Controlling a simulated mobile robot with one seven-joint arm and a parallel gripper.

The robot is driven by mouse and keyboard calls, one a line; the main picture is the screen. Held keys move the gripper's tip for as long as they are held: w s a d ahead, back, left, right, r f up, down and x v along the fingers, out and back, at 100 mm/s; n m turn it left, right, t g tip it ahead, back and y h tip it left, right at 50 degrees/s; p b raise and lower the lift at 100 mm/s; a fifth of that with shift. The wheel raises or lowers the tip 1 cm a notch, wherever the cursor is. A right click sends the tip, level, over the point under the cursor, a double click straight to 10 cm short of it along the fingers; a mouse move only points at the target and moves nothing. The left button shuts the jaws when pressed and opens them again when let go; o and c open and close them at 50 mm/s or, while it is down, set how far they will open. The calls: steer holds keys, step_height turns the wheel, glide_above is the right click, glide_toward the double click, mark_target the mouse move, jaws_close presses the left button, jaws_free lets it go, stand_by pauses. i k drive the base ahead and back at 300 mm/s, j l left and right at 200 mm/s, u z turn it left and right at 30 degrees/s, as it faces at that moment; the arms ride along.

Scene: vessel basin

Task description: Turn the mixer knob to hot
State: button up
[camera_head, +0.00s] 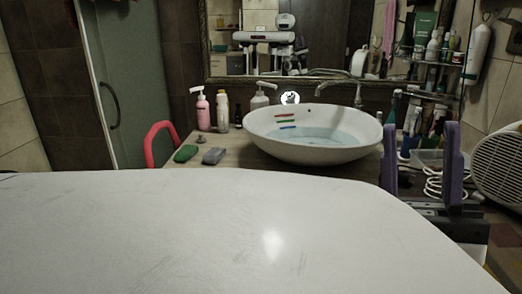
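A round white piece with dark marks (290,97), which looks like the mixer knob, shows just behind the rear rim of the white oval basin (340,152). It is small, and I cannot tell which way it is turned. A thin curved metal tap (357,92) stands to its right, over the back of the basin. Water lies in the basin. My gripper (421,160) is at the right, with two upright purple fingers on a dark body. The fingers are wide apart, with nothing held between them. It is right of the basin, away from the knob.
A green soap or sponge (186,153) and a grey block (213,156) lie on the counter. A red chair-like frame (160,138) is at left. Bottles crowd the right; a white fan-like unit (498,165) stands there.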

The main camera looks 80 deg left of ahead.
mark_target(290, 96)
steer(key=u, duration=2.95)
